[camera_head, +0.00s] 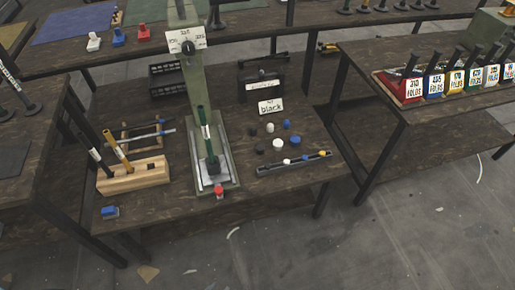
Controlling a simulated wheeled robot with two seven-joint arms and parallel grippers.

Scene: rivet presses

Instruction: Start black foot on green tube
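A dark green tube (204,122) with a white label stands nearly upright at the press (196,95) on the middle table. Its lower end meets a dark piece (213,166) on the press's metal base; I cannot tell how they join. Small round black feet (259,148) lie on the table right of the press, among white and blue ones. A white card (270,107) reading "black" stands behind them. Neither of my grippers is in view.
A wooden block (135,178) holding a black and a yellow tube stands left of the press. A dark strip (293,163) with small coloured pieces lies right. A red piece (219,191) and a blue piece (110,212) sit near the front edge. Labelled bins (412,92) stand on the right table.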

